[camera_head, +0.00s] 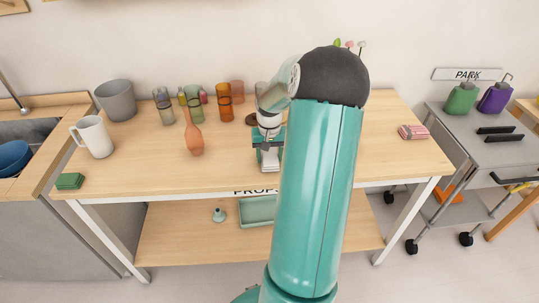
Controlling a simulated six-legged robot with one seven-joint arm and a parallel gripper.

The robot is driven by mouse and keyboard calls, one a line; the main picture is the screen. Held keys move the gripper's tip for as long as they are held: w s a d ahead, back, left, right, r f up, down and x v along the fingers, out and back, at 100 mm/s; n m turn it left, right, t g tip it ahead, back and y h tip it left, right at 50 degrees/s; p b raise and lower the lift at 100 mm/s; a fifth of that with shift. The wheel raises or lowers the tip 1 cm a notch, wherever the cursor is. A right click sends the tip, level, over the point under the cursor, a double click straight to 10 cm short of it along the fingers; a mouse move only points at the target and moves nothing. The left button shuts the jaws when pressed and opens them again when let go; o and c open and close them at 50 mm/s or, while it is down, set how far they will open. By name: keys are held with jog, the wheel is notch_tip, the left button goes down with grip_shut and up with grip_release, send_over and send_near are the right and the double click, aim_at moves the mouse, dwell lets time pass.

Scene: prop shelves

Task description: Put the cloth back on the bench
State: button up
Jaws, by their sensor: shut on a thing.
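The wooden bench (330,178) with a "PROPS" label on its front edge fills the middle of the view. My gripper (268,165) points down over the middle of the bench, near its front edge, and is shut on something. The held thing is too small and too hidden to make out. A small folded pink-and-white striped item (413,132), which may be a cloth, lies on the bench's right end, well apart from my gripper. My teal arm hides part of the bench right of the gripper.
An orange vase (194,139) stands just left of my gripper. Several coloured tumblers stand behind it. A grey bucket (116,100), white mug (93,137) and green block (70,181) are at the left. A grey cart (479,131) stands right.

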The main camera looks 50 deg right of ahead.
aim_at(269, 156)
jog(key=shift+a+f, duration=0.1)
jog(key=o, duration=0.9)
jog(key=shift+w+f, duration=0.1)
notch_tip(269, 156, up, 12)
jog(key=shift+r, duration=0.25)
jog(key=w+a+r+n+t+h, duration=0.15)
jog(key=a+r, duration=0.25)
jog(key=a, duration=0.7)
jog(key=w+a+r+n, duration=0.25)
jog(key=a+r, duration=0.25)
jog(key=a, duration=0.5)
jog(key=s+a+n+t, duration=0.1)
jog(key=s+a+n, duration=0.1)
jog(key=s+a, duration=0.2)
jog(key=s+a+n+t+y, duration=0.1)
jog(key=s+a+n, duration=0.1)
jog(key=a, duration=0.7)
jog(key=s+a+r+n+t, duration=0.1)
jog(key=s+a+t, duration=0.1)
jog(key=s+a, duration=0.3)
jog(key=shift+s+a+n+y, duration=0.15)
jog(key=shift+a+n, duration=0.05)
jog(key=shift+a, duration=0.35)
jog(key=shift+s+a+n+y, duration=0.1)
jog(key=shift+s+a+n, duration=0.1)
jog(key=shift+a, duration=0.35)
